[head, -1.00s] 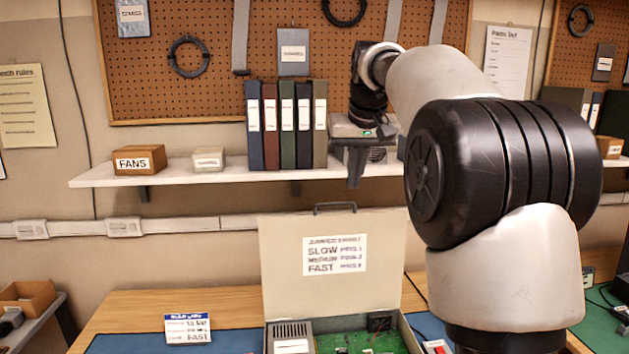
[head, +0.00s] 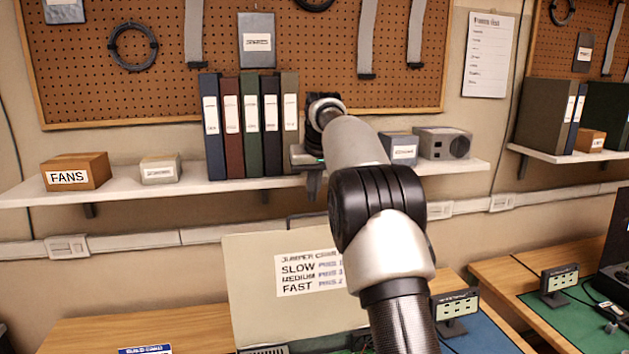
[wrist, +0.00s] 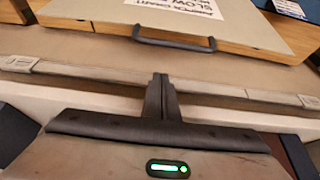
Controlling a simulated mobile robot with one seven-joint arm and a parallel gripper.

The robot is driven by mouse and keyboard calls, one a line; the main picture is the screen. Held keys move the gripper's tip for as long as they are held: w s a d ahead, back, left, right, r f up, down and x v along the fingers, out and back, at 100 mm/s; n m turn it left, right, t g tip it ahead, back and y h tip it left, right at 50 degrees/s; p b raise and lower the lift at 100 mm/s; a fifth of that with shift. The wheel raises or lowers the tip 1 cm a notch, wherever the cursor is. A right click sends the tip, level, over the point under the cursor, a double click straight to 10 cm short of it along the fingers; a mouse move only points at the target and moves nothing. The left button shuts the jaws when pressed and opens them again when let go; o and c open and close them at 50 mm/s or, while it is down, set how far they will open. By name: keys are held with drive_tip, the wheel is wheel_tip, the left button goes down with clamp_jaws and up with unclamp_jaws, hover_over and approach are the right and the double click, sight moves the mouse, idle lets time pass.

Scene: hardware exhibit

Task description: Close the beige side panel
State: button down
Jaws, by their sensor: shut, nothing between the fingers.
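The beige side panel (head: 285,270) stands upright in the head view, open above a case whose lower part is mostly out of frame. It bears a white label with jumper speed settings. A dark handle on its top edge is partly hidden by my arm; the handle (wrist: 173,42) shows clearly in the wrist view, along with the panel (wrist: 215,28). My gripper (head: 313,190) is shut and empty, above the panel's top edge and in front of the wall shelf. In the wrist view the gripper's fingers (wrist: 160,80) point toward the handle, apart from it.
A white wall shelf (head: 130,188) behind my gripper holds several binders (head: 250,130), a FANS box (head: 75,172) and other small boxes. A pegboard (head: 150,80) hangs above. A small display (head: 455,308) stands on the bench at right.

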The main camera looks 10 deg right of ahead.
drive_tip(key=s+f, duration=0.1)
drive_tip(key=s+f+b, duration=0.1)
drive_tip(key=s, duration=0.1)
drive_tip(key=shift+s, duration=0.1)
idle(0.3)
drive_tip(key=shift+f+b, duration=0.1)
drive_tip(key=shift+b, duration=0.35)
